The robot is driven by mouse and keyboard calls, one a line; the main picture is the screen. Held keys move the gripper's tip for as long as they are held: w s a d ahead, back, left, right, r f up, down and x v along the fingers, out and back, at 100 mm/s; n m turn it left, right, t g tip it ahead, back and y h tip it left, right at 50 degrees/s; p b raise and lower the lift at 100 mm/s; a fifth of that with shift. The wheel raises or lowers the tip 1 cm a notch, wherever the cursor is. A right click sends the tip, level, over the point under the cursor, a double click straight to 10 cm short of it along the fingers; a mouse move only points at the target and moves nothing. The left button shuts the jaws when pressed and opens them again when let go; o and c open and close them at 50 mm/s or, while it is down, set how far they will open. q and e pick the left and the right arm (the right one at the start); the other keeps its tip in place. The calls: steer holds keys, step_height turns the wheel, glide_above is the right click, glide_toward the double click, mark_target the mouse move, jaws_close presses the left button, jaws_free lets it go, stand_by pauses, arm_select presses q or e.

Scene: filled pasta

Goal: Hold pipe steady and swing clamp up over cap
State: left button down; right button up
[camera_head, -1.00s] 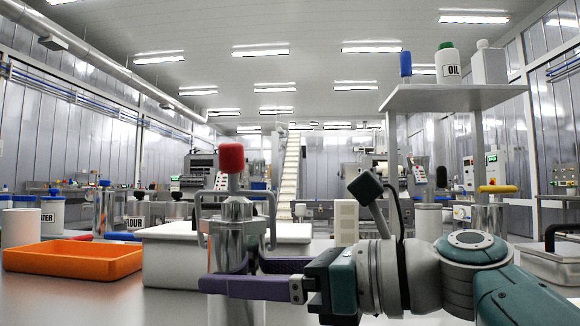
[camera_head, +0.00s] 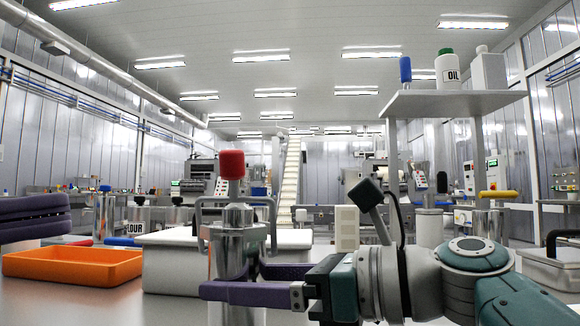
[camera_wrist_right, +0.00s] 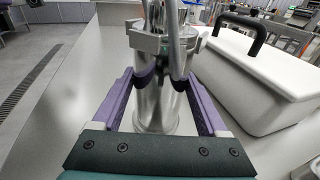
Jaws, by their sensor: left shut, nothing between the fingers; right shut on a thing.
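The steel pipe (camera_head: 237,255) stands upright on the table in the head view, with a red knob (camera_head: 231,163) on a stem above its top. A grey bent-rod clamp (camera_head: 273,212) frames the upper part of the pipe; whether it is latched cannot be told. My right gripper (camera_head: 234,281) has its purple fingers shut on either side of the pipe. The right wrist view shows the fingers around the pipe (camera_wrist_right: 155,110) below metal clamp fittings (camera_wrist_right: 148,43). My left gripper (camera_head: 35,217) is at the left edge, apart from the pipe, with its purple fingers together and empty.
An orange tray (camera_head: 75,263) lies left of the pipe. A white lidded box (camera_head: 170,265) is just behind the pipe. A shelf (camera_head: 455,103) with bottles stands at the right. A lidded container (camera_head: 548,268) sits at the far right.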

mark_target(234, 200)
arm_select(q)
steer(key=w+d+r+m, duration=0.1)
steer(key=w+d+r, duration=0.1)
steer(key=w, duration=0.3)
steer(key=w+d+r+m, duration=0.1)
steer(key=w+d+r, duration=0.1)
steer(key=w+d, duration=0.2)
steer(key=shift+w+d+t, duration=0.15)
steer(key=shift+w+t, duration=0.15)
steer(key=shift+w, duration=0.6)
